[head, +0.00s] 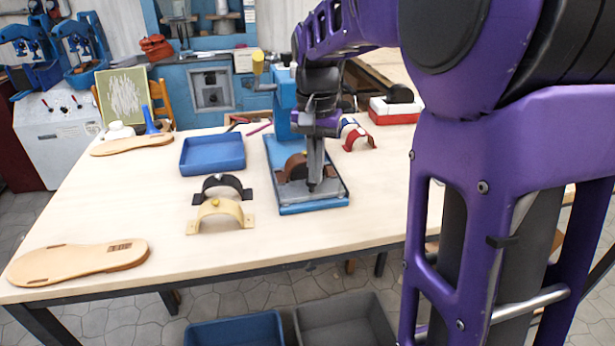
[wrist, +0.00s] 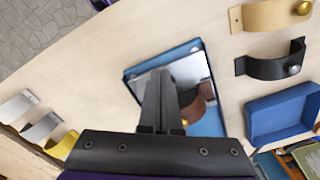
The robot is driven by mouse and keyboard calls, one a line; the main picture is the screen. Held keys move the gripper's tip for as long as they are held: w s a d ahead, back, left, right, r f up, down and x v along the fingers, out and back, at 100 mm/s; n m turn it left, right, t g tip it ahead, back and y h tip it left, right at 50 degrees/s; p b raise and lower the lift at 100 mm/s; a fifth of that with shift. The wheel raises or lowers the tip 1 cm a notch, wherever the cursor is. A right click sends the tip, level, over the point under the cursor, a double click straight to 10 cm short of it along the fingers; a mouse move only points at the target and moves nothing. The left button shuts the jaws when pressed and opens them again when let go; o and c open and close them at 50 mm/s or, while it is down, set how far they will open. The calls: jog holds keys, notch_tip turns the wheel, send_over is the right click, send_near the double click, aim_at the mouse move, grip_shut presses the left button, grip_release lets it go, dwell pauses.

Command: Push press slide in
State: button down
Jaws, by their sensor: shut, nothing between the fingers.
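The blue press (head: 284,115) stands on the table, with its blue base (head: 315,209) reaching toward the near edge. Its grey metal slide (head: 331,189) lies out on the base at the front of the column. A brown strap (head: 291,168) arches over the slide; it also shows in the wrist view (wrist: 203,101), partly hidden by my fingers. My gripper (head: 313,187) is shut and empty, pointing down at the slide's near part. In the wrist view my fingertips (wrist: 160,72) overlap the slide plate (wrist: 193,70); I cannot tell whether they touch it.
A black strap (head: 222,183) and a cream strap (head: 219,210) stand left of the press, near a blue tray (head: 212,155). More straps (head: 358,140) and a red-white box (head: 395,109) are to the right. A sole (head: 80,263) lies front left. The near table middle is clear.

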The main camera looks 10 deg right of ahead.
aim_at(302, 154)
jog(key=shift+f+b, duration=0.45)
jog(key=shift+f, duration=1.7)
jog(key=shift+w+r+p, duration=0.1)
jog(key=shift+w+p, duration=0.35)
jog(key=shift+w, duration=0.2)
jog(key=shift+w+p, duration=3.7)
jog(key=shift+w, duration=2)
jog(key=r+p, duration=0.2)
jog(key=r, duration=0.1)
jog(key=r+p, duration=0.1)
jog(key=shift+s+r, duration=0.25)
jog(key=shift+r, duration=0.1)
notch_tip(302, 154, up, 2)
jog(key=shift+s+r, duration=0.1)
